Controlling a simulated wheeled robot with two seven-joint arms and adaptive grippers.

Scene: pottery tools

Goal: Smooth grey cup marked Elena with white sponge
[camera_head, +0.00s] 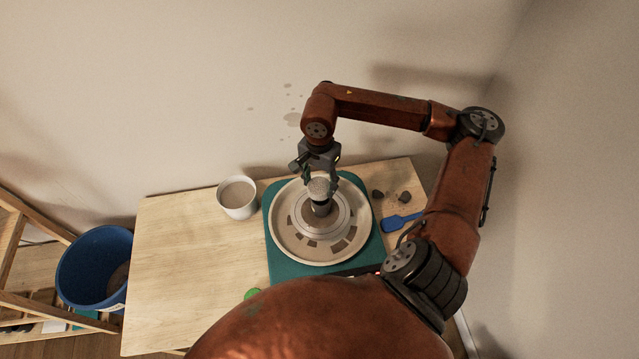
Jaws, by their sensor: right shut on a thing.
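My right gripper (321,176) reaches down from above over the pottery wheel. It is shut on a pale, speckled piece that looks like the white sponge (319,187). Just below it, a small dark grey cup (321,208) stands near the middle of the round wheel head. The sponge overlaps the cup's top in this view; I cannot tell whether they touch. No name can be read on the cup. My left gripper is not in view.
The wheel's pale splash pan (283,240) sits on a teal base (282,270) on a wooden table (190,270). A white bowl (238,208) stands left, a blue tool (400,222) and small dark lumps (391,196) right. A blue bucket (92,262) is beside the table.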

